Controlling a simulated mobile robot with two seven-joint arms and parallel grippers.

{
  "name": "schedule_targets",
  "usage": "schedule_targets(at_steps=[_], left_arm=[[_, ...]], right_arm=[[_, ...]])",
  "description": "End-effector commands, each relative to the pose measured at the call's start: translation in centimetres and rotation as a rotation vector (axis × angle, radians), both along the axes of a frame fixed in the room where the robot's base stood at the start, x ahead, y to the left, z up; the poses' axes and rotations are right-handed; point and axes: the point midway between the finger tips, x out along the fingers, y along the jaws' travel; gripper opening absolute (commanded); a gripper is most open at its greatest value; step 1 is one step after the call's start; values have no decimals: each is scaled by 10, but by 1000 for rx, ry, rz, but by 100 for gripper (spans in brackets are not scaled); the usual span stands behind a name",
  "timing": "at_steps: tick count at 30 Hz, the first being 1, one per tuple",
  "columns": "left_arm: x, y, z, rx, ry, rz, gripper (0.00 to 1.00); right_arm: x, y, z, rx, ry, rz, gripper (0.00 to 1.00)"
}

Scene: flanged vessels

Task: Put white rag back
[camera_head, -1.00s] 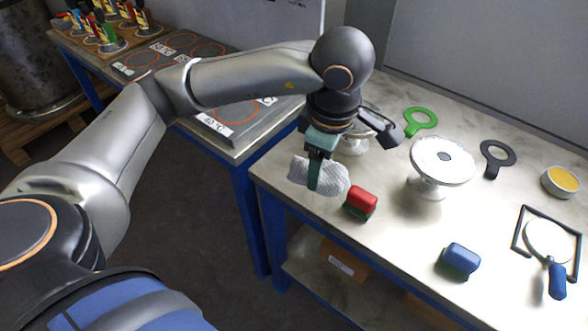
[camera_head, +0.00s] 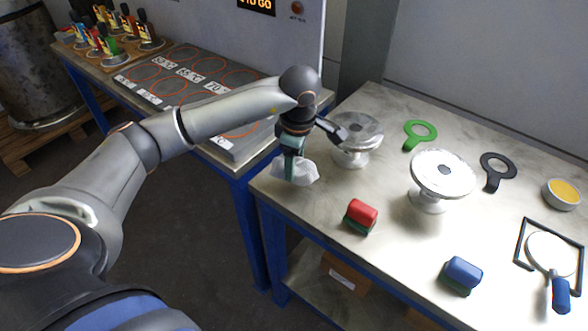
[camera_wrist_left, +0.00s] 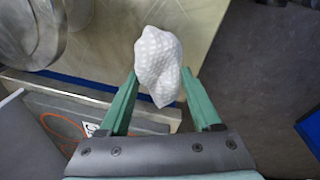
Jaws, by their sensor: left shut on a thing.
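My left gripper (camera_head: 291,166) points down over the left end of the pale table, near its edge. It is shut on the white rag (camera_head: 306,173), a crumpled dimpled cloth. In the left wrist view the rag (camera_wrist_left: 158,62) sits between the two green fingers of the gripper (camera_wrist_left: 160,78) and bulges out past their tips. I cannot tell whether the rag touches the tabletop. My right gripper is not in view.
The pale table (camera_head: 330,205) carries two silver flanged vessels (camera_head: 356,135), a red-green block (camera_head: 360,215), a blue block (camera_head: 463,274), green (camera_head: 418,133) and black (camera_head: 496,172) ring tools, and a yellow-filled tin (camera_head: 562,193). A hotplate bench (camera_head: 232,152) stands left.

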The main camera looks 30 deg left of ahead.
Motion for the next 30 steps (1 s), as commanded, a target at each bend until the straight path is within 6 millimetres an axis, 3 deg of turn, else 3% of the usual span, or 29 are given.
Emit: schedule_targets(at_steps=[7, 19, 20, 27, 30], left_arm=[[2, 4, -32, 0, 3, 0, 20], [3, 4, -40, 1, 0, 0, 20], [2, 4, -39, 1, 0, 0, 67], [2, 4, -38, 1, 0, 0, 94], [2, 4, -38, 1, 0, 0, 95]], right_arm=[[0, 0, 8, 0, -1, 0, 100], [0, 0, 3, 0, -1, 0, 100], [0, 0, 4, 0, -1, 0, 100], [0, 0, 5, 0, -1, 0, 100], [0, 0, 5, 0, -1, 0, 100]])
